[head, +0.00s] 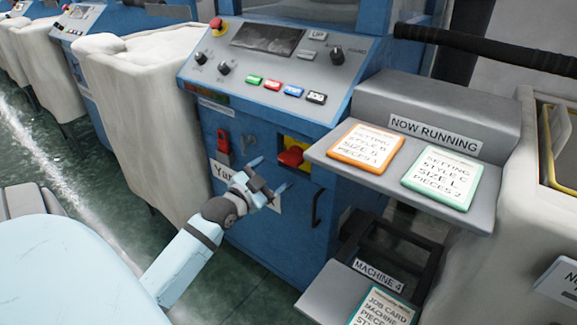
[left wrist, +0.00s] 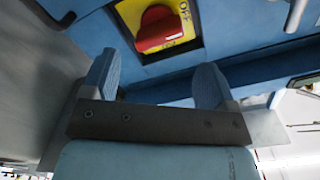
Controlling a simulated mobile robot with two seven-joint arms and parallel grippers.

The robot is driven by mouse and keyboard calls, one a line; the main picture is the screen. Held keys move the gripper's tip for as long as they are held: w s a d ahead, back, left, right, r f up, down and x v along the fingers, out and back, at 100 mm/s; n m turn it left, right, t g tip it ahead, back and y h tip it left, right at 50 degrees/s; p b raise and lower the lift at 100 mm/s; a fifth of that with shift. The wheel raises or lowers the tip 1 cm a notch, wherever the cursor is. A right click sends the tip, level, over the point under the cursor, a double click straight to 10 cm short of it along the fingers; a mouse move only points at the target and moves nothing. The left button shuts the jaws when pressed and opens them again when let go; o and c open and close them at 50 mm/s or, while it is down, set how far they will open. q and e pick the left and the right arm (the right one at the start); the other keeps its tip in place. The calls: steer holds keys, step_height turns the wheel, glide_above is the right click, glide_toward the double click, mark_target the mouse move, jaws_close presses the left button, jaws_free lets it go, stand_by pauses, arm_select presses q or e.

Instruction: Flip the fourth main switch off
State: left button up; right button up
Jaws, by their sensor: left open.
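The main switch is a red rotary handle (head: 290,157) on a yellow plate (head: 296,145), low on the front of a blue machine (head: 262,200) with a "MACHINE 4" sign (head: 379,275) beside it. In the left wrist view the red handle (left wrist: 157,28) lies slantwise on its yellow plate (left wrist: 187,22), where letters show at the right side. My left gripper (head: 270,174) is open and empty, just below and left of the switch, apart from it. In the left wrist view its fingers (left wrist: 155,85) point toward the switch. My right gripper is not in view.
A grey shelf (head: 440,222) with orange-framed (head: 366,147) and green-framed (head: 441,178) cards juts out at the right. A black door handle (head: 317,208) sits below the switch. A red part (head: 223,148) is left of it. Control buttons (head: 273,85) line the panel above.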

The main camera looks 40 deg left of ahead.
mark_target(287, 164)
arm_select(q)
steer(key=w, duration=0.2)
steer(key=w+b, duration=0.1)
steer(key=w, duration=0.2)
steer(key=w+a+b, duration=0.1)
steer(key=w, duration=0.2)
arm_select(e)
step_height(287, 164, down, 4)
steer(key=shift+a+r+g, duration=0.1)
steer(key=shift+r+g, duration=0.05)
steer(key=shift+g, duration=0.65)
